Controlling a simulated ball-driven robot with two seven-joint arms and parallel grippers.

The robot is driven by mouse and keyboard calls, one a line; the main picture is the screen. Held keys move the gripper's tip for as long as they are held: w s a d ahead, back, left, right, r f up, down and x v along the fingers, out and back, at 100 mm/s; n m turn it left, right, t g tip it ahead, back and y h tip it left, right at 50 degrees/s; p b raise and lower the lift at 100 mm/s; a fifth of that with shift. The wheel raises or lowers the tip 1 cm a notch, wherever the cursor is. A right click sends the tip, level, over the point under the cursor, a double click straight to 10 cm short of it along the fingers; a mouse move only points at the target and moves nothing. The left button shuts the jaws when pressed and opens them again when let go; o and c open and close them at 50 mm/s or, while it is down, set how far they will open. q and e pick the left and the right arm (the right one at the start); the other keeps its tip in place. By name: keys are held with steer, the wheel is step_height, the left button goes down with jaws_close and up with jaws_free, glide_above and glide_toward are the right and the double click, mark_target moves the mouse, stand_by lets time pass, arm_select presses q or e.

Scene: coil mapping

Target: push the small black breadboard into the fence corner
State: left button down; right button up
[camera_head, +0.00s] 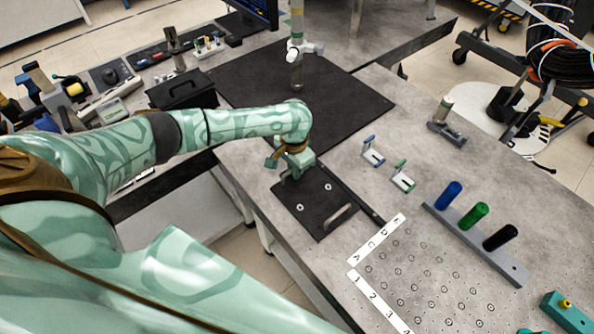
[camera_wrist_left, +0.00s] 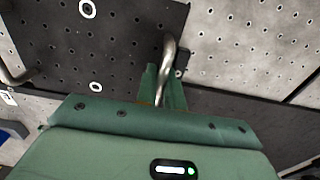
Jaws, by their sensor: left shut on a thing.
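The small black breadboard (camera_head: 322,203) lies flat on the grey perforated table, near its left edge. It has a metal handle at each end and two white rings on top. My left gripper (camera_head: 293,166) is at the far-left end and shut on that handle (camera_wrist_left: 168,52). The wrist view shows the handle between the green fingers (camera_wrist_left: 161,88), with the breadboard (camera_wrist_left: 95,45) around it. A low dark strip (camera_head: 371,209), perhaps part of the fence, runs close along the board's right side. I cannot make out the fence corner clearly. My right gripper is not in view.
A large black plate (camera_head: 340,110) lies behind. Small blue (camera_head: 373,150) and green (camera_head: 402,177) brackets stand to the right. A rack with blue, green and black cylinders (camera_head: 480,245) stands farther right. White lettered strips (camera_head: 378,239) border a marked grid in front.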

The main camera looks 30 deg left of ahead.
arm_select(q)
steer(key=shift+w+a+r, duration=0.1)
steer(key=shift+a, duration=0.05)
steer(key=shift+w+a+p, duration=0.1)
steer(key=shift+p, duration=0.3)
steer(key=shift+r, duration=0.1)
stand_by(0.3)
